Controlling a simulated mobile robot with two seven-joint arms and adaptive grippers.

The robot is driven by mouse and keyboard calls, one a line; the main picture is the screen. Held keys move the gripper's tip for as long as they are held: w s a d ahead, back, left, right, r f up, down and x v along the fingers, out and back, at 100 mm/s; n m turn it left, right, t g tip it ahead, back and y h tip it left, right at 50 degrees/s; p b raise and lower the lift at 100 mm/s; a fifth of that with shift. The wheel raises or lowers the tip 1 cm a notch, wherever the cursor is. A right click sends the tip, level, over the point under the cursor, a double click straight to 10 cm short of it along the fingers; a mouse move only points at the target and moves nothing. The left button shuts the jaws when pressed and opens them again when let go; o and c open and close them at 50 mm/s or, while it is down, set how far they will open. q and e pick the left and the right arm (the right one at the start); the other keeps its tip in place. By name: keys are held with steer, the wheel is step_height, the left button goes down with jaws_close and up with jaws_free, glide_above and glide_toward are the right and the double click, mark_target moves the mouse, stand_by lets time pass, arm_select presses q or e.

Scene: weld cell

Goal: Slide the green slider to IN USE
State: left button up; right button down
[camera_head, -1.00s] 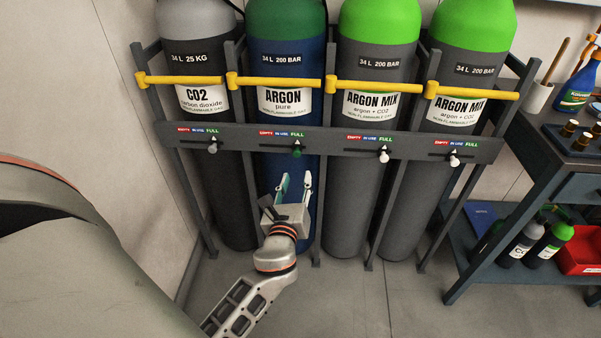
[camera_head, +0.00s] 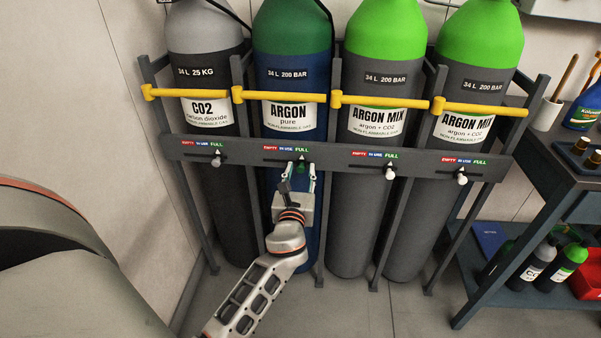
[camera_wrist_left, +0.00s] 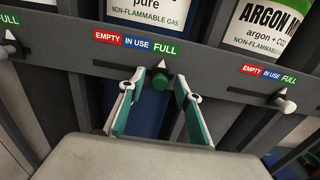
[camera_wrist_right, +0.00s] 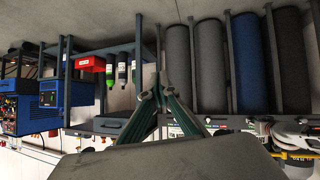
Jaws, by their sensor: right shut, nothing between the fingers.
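The green slider (camera_head: 302,166) is a small round knob on the rack's crossbar, under the blue ARGON pure cylinder (camera_head: 291,60). In the left wrist view the slider (camera_wrist_left: 160,82) and its white pointer sit under FULL, right of the IN USE field (camera_wrist_left: 137,43). My left gripper (camera_head: 299,174) is open, coming from below. In its wrist view its fingers stand either side of the slider, with gaps visible; contact cannot be seen. My right gripper (camera_wrist_right: 162,92) is shut and empty, away from the slider; it shows only in its own wrist view.
White knobs sit on the same bar for the CO2 (camera_head: 216,161) and ARGON MIX cylinders (camera_head: 389,173). Yellow retaining bars (camera_head: 280,96) cross the cylinders above. Rack uprights (camera_head: 332,200) flank the argon cylinder. A workbench (camera_head: 560,160) stands at the right.

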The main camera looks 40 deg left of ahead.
mark_target(286, 161)
arm_select(q)
jaws_close()
steer(key=a, duration=0.1)
steer(key=s+a+p, duration=0.1)
steer(key=s+a, duration=0.1)
steer(key=shift+a+r+p, duration=0.15)
steer(key=shift+r+p, duration=0.1)
steer(key=shift+p, duration=0.05)
steer(key=shift+s+a+f, duration=0.25)
steer(key=shift+a, duration=0.15)
steer(key=shift+d, duration=0.1)
jaws_free()
arm_select(e)
steer(key=shift+s+d+f, duration=0.2)
steer(key=shift+s+d, duration=0.05)
steer(key=shift+s, duration=0.1)
